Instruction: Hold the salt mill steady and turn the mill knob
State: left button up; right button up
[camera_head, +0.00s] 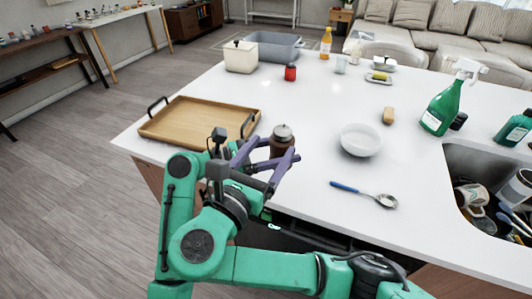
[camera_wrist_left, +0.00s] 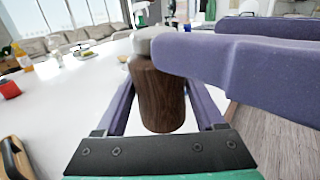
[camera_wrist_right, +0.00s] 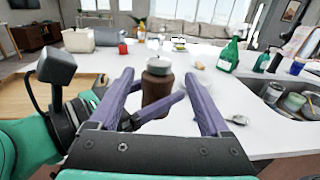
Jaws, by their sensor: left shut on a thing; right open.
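The salt mill (camera_head: 282,146) stands upright near the front edge of the white counter, with a dark brown body and a grey metal knob (camera_head: 283,131) on top. My left gripper (camera_wrist_left: 162,100) is shut on the mill's body (camera_wrist_left: 157,95), one finger on each side. My right gripper (camera_head: 276,146) is open, its fingers on either side of the mill higher up; the right wrist view shows the mill (camera_wrist_right: 157,88) between them. One of its fingers crosses large in the left wrist view, beside the knob (camera_wrist_left: 155,40). Whether it touches the knob cannot be told.
A wooden tray (camera_head: 190,118) with black handles lies left of the mill. A white bowl (camera_head: 361,140) and a blue-handled spoon (camera_head: 364,194) lie to the right. A red jar (camera_head: 290,72) stands farther back.

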jog(key=shift+v, duration=0.85)
pick_arm(q)
jog(key=shift+w, duration=0.1)
